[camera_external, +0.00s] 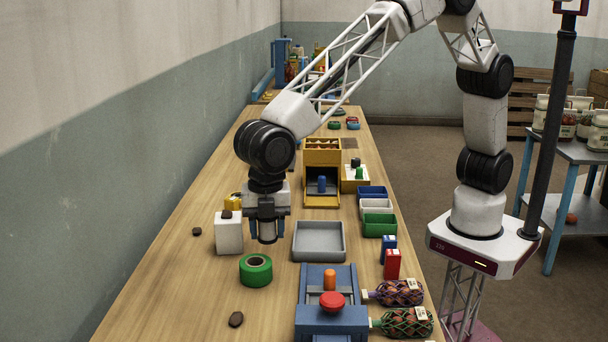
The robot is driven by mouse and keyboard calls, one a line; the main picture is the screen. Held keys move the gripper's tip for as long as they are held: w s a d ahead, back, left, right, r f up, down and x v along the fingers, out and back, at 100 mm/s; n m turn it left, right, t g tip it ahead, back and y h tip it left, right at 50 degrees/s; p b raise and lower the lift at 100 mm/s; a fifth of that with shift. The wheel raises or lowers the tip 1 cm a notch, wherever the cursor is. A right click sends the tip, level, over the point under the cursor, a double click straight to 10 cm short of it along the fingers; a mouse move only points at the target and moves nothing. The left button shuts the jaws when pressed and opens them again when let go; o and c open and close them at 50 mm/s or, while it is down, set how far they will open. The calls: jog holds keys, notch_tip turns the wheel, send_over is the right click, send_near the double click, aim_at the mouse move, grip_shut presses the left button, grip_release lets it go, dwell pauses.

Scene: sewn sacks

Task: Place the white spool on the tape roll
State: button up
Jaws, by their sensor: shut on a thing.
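The green tape roll (256,270) lies flat on the wooden table, its hole facing up. My gripper (267,234) points down above the table, just behind and slightly right of the tape roll in the picture. It is shut on a small pale, greyish thing between its fingers, which looks like the white spool (267,227). The fingers partly hide it, and its exact shape is hard to make out. It appears held above the table, apart from the tape roll.
A white box (229,233) with a dark lump on top stands close left of my gripper. A grey tray (319,241) is to the right. A blue fixture with a red knob (332,301) is at front right. Dark stones (236,319) lie left and front. The left front table is mostly clear.

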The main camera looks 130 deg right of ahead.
aim_at(255, 261)
jog(key=shift+w+d+f, duration=0.15)
jog(key=shift+w, duration=1.5)
jog(key=shift+f, duration=0.1)
jog(key=shift+f, duration=1.65)
jog(key=shift+f, duration=0.1)
jog(key=o, duration=0.9)
notch_tip(255, 261, up, 12)
